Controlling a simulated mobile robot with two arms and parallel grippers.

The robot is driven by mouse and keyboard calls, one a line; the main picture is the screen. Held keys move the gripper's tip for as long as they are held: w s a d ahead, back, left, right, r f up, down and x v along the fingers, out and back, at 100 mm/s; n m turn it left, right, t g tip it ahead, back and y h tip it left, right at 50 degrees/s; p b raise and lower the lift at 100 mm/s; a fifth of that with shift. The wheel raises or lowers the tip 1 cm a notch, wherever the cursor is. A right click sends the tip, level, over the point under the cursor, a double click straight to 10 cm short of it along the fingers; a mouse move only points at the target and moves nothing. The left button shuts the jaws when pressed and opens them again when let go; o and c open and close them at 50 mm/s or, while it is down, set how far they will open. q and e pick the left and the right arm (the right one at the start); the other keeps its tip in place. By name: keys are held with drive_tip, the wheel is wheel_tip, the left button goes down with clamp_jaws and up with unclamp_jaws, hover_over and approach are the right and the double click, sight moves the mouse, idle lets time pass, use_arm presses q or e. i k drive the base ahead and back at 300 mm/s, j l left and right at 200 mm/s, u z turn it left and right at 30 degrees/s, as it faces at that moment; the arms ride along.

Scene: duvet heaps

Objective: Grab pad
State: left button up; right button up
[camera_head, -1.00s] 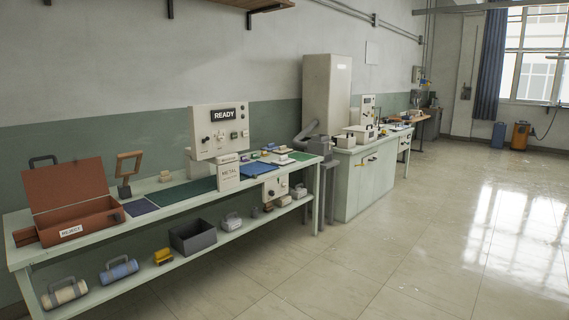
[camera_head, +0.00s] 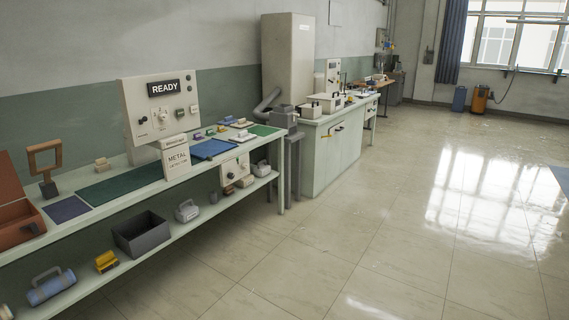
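Several flat pads lie on the long pale green bench along the left wall. A small purple pad (camera_head: 66,209) is at the near end, beside the open brown box. A long dark green pad (camera_head: 121,183) lies to its right, a blue pad (camera_head: 211,149) lies past the METAL sign, and a smaller green pad (camera_head: 264,130) is at the far end. I cannot tell which of them the task means. Neither of my grippers is in view.
The READY panel (camera_head: 160,108) stands at the bench's back. A second cabinet bench (camera_head: 330,148) stands beyond. The tiled floor (camera_head: 400,215) at right is clear.

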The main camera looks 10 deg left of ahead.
sight(243, 136)
drive_tip(key=i+u, duration=0.25)
drive_tip(key=i, duration=2.45)
